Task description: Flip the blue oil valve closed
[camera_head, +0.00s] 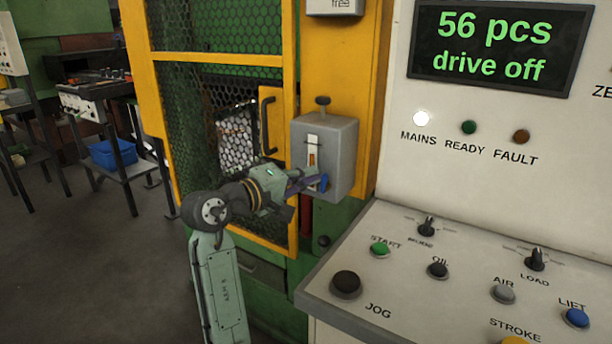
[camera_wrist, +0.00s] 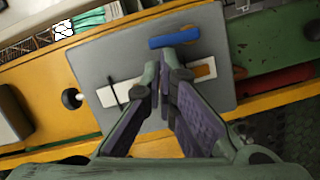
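The blue oil valve lever (camera_head: 323,183) sits low on the front of a grey box (camera_head: 342,150). In the wrist view the lever (camera_wrist: 174,39) is a short blue bar, lying roughly parallel to the pale gauge strip (camera_wrist: 203,71) on the same grey plate. My gripper (camera_head: 313,181) is at the lower front of the box, close beside the lever. In the wrist view my fingertips (camera_wrist: 165,68) are together with nothing visible between them, in front of the strip and just below the lever. Whether they touch the lever or the box cannot be told.
A black knob (camera_head: 322,101) tops the box. The box is mounted on a yellow frame (camera_head: 352,70) beside a mesh guard door (camera_head: 265,123) with a handle. A control console (camera_head: 400,245) with buttons stands at the right. The floor (camera_head: 90,265) at the left is open.

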